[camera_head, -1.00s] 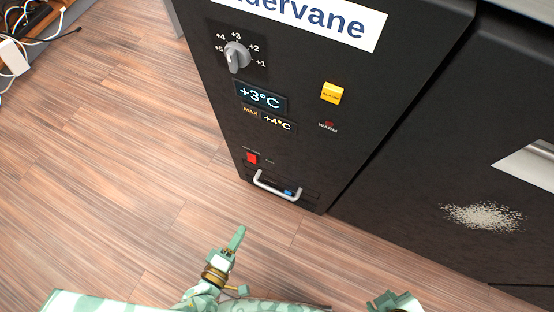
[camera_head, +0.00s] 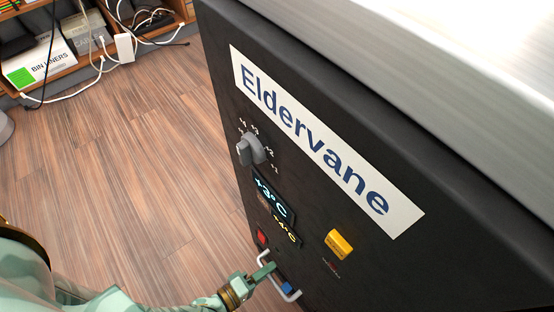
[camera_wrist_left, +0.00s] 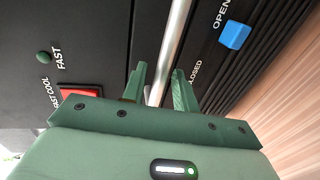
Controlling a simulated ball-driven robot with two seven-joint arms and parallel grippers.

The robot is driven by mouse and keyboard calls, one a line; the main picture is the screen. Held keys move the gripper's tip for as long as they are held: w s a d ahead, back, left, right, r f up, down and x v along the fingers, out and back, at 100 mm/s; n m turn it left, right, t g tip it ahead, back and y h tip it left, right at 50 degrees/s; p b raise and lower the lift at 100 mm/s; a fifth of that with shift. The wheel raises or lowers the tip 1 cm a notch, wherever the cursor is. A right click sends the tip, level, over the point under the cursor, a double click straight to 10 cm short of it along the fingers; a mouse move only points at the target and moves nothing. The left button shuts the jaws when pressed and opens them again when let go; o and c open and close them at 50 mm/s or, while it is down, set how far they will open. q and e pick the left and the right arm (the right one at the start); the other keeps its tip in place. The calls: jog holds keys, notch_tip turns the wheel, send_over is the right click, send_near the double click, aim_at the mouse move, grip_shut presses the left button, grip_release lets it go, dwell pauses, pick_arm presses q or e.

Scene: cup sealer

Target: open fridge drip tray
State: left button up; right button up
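The drip tray front is at the bottom of the black Eldervane fridge (camera_head: 215,60). Its pale bar handle (camera_head: 294,297) also shows in the left wrist view (camera_wrist_left: 174,45). My left gripper (camera_head: 270,268) is at the handle. In the left wrist view its two green fingers (camera_wrist_left: 160,88) stand apart, one on each side of the bar, with visible gaps. A blue slider (camera_wrist_left: 234,35) sits beside the handle, between the words OPEN and CLOSED; it also shows in the head view (camera_head: 287,288). My right gripper is out of view.
A red switch (camera_wrist_left: 80,94) marked FAST COOL is left of the handle. A dial (camera_head: 252,150), displays and a yellow button (camera_head: 339,244) are higher on the front. The wooden floor (camera_head: 150,150) left of the fridge is clear up to a shelf with cables (camera_head: 125,45).

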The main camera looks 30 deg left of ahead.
pick_arm(q)
jog(key=shift+w, duration=0.15)
grip_shut()
